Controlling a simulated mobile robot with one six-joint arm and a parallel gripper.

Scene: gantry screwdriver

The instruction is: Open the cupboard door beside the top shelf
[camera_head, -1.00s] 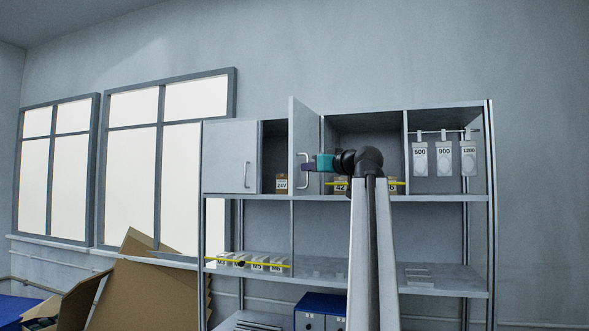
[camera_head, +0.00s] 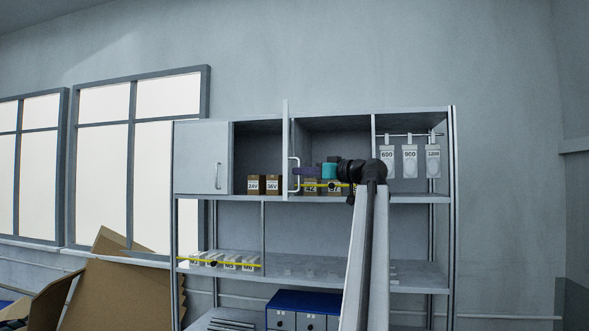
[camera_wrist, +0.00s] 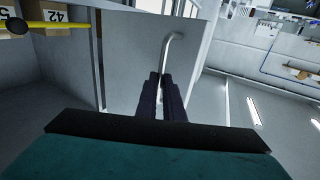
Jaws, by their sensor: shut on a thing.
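The cupboard door (camera_head: 285,150) beside the top shelf stands swung out from the cupboard and shows nearly edge-on in the head view. Its pale bar handle (camera_head: 293,174) is on the right-hand face. My gripper (camera_head: 297,173) is at this handle. In the wrist view my gripper's dark fingers (camera_wrist: 160,92) are shut on the handle (camera_wrist: 167,55), with the grey door face (camera_wrist: 130,70) behind it. The fingers cover the handle's lower part. Inside the open compartment, boxes marked 24V and 36V (camera_head: 272,185) show.
A second door (camera_head: 202,158) on the left is closed. Numbered boxes (camera_head: 311,187) behind a yellow bar stand on the top shelf, close to my wrist. Tags 600, 900 and 1200 (camera_head: 410,162) hang at right. Cardboard (camera_head: 118,285) leans at lower left.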

